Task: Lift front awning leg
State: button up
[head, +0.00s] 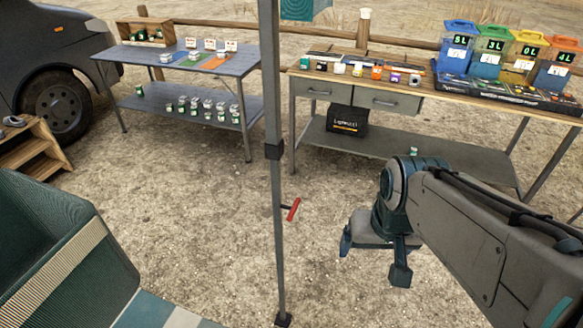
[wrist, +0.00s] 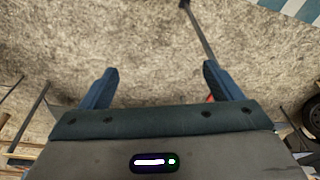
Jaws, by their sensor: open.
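The front awning leg (head: 274,190) is a thin grey upright pole in the head view, with a dark collar partway up and a dark foot (head: 283,320) on the gravel. A red handle (head: 294,209) sticks out from its right side. My gripper (head: 372,262) is open and empty, to the right of the leg and apart from it. In the wrist view, my gripper (wrist: 157,85) has its two fingers spread over bare gravel. The leg (wrist: 199,35) shows there at upper right with its foot at the top, and a bit of red (wrist: 210,99) shows beside the right finger.
A blue-grey table (head: 178,62) with small jars stands at back left. A workbench (head: 420,98) with coloured bins stands at back right. Wooden steps (head: 38,148) and a dark vehicle (head: 52,60) are at left. A green box (head: 60,245) is at lower left. Open gravel surrounds the leg.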

jog(key=shift+o, duration=0.9)
jog(key=w+a+f+m+g+y+b, duration=0.2)
jog(key=w+a+f+m+g+y, duration=0.1)
jog(key=f, duration=0.4)
jog(key=shift+a+f+m+b, duration=0.25)
jog(key=shift+f+m+b, duration=0.1)
jog(key=shift+m+b, duration=0.05)
jog(key=m+t+y+b, duration=0.6)
jog(key=m+t+y, duration=0.1)
jog(key=m+y, duration=0.75)
send_near(290, 207)
jog(key=shift+m+h, duration=0.35)
jog(key=shift+m, duration=0.1)
jog(key=x, duration=1)
jog(key=shift+b, duration=0.35)
